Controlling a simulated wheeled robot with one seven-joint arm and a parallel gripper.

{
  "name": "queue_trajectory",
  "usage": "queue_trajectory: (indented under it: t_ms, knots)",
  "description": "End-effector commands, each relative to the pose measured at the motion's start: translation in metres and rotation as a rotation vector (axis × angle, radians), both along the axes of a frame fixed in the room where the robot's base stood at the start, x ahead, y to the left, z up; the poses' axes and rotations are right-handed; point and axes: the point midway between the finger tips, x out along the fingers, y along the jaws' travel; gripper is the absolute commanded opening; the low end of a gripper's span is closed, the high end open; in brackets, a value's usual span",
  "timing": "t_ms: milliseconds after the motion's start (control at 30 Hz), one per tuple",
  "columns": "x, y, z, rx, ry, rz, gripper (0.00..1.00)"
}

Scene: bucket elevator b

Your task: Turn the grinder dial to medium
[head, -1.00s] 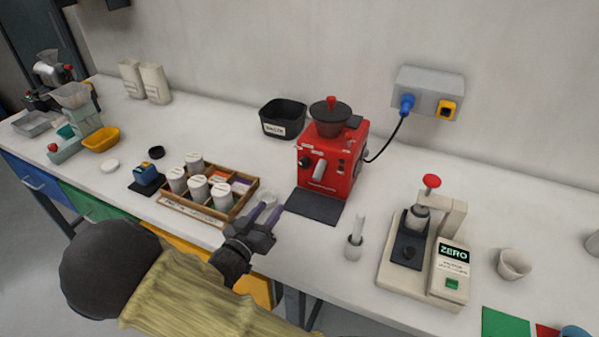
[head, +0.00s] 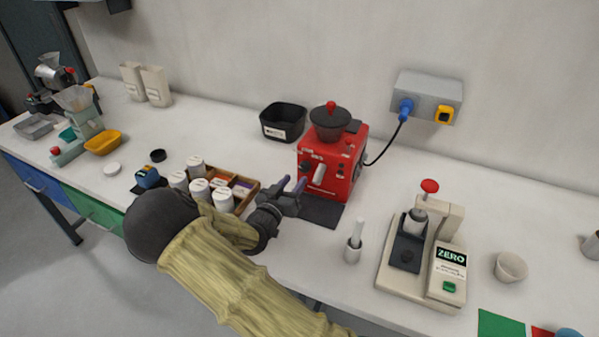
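The red grinder (head: 345,178) stands on the bench against the wall, with a black lid and a red knob on top. Its front carries a dark round dial (head: 305,167) at the left and a pale spout or lever beside it. The dial's setting is too small to read.
A wooden tray (head: 246,205) of white jars is left of my gripper, partly behind my arm. A black bin (head: 283,122) stands behind. A cable runs from the grinder to the wall socket (head: 430,97).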

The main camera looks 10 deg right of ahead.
Motion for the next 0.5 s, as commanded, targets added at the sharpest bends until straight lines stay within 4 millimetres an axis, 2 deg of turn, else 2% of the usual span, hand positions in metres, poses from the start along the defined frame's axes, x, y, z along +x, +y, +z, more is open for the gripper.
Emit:
queue_trajectory:
  t_ms: [200, 500]
  knots:
    - [0.026, -0.022, 0.001, -0.001, 0.0, -0.002, 0.39]
    - [0.034, -0.028, 0.0, 0.001, 0.001, 0.0, 0.39]
